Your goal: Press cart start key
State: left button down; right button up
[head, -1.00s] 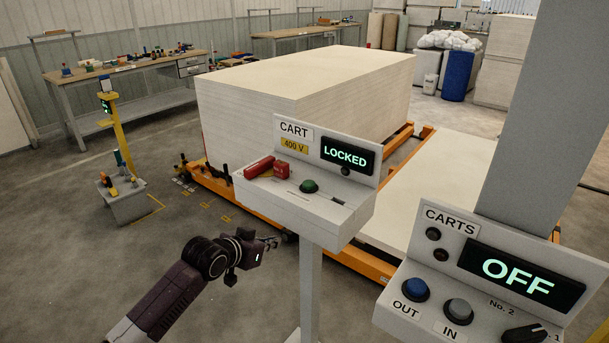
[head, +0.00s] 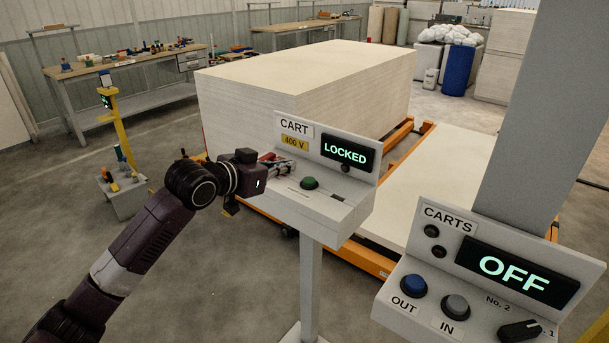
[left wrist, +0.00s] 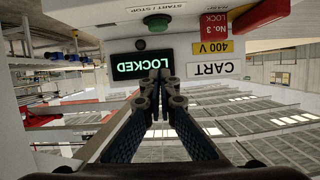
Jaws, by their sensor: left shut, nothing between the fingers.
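The cart console (head: 340,208) is a white box on a post, with a display (head: 347,153) reading LOCKED and a "CART 400 V" label. The green start/stop key (head: 310,183) stands on its sloped top. In the left wrist view, which is upside down, the green key (left wrist: 157,22) is at the top beside the "START / STOP" label. My left gripper (head: 288,166) is shut and empty, at the console's left, close to the green key but apart from it. Its fingers (left wrist: 158,80) overlap the lower part of the display in the wrist view. My right gripper is not in view.
Red lock parts by the console's left are mostly hidden behind my gripper; a red lock piece (left wrist: 214,24) shows in the wrist view. A second console (head: 400,325) reading OFF stands at right, beside a grey column (head: 545,110). A large board stack (head: 300,85) stands behind.

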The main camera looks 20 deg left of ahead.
pick_arm(q)
jog(key=p, duration=0.2)
send_over(309, 181)
jog(key=s, duration=0.1)
jog(key=shift+s+a+f, duration=0.1)
jog(key=shift+a+f, duration=0.1)
jog(key=shift+f, duration=0.4)
jog(key=shift+s+a+f, duration=0.1)
jog(key=shift+a+f, duration=0.05)
jog(key=shift+f, duration=0.4)
notch_tip(309, 181, down, 3)
jog(key=shift+w+f, duration=0.15)
jog(key=shift+a+f+p, duration=0.1)
jog(key=shift+f+p, duration=0.2)
jog(key=shift+f, duration=0.25)
